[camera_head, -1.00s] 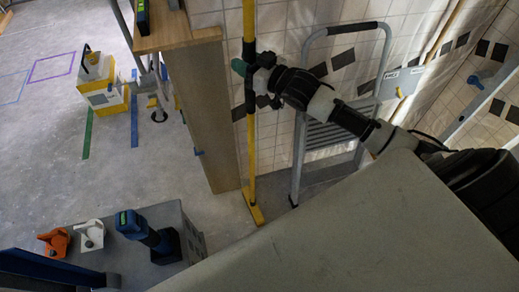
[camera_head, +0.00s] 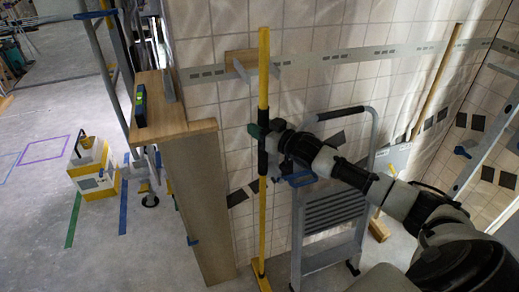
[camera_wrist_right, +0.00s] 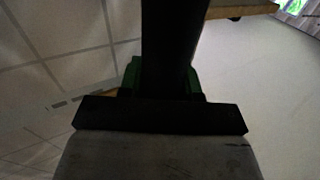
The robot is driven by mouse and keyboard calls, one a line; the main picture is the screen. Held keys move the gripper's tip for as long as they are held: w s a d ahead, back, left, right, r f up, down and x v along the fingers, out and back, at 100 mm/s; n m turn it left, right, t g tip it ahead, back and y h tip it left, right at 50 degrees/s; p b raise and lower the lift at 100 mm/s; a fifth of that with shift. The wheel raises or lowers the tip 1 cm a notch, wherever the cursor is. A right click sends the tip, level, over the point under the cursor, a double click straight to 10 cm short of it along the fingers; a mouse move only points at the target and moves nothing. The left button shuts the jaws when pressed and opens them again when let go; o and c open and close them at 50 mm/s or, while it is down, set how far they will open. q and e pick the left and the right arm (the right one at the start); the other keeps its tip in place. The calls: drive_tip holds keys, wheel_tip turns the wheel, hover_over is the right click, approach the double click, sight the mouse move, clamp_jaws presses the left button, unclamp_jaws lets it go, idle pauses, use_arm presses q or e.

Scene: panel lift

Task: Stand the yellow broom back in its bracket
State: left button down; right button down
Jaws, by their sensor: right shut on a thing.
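The yellow broom (camera_head: 263,70) stands roughly upright in front of the tiled wall, its yellow foot (camera_head: 261,275) low at the picture's bottom. My right gripper (camera_head: 264,143) is shut around its dark middle section. In the right wrist view a dark upright shaft (camera_wrist_right: 172,45) rises between the dark jaws and green parts. A bracket with a wooden plate (camera_head: 238,60) and grey prongs (camera_head: 242,73) is on the wall rail. The broom's upper pole passes in front of it; I cannot tell whether they touch. My left gripper is out of view.
A wooden cabinet (camera_head: 198,200) with a top shelf stands close left of the broom. Another broom (camera_head: 438,82) stands further right. A yellow-white machine (camera_head: 92,170) is on open floor at left.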

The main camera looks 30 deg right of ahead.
wheel_tip(320, 180, down, 4)
drive_tip(key=shift+f+p, duration=0.1)
drive_tip(key=shift+p, duration=0.2)
drive_tip(key=shift+f, duration=0.15)
drive_tip(key=c, duration=0.8)
unclamp_jaws()
drive_tip(key=shift+b+v, duration=0.75)
drive_tip(key=shift+v, duration=5.25)
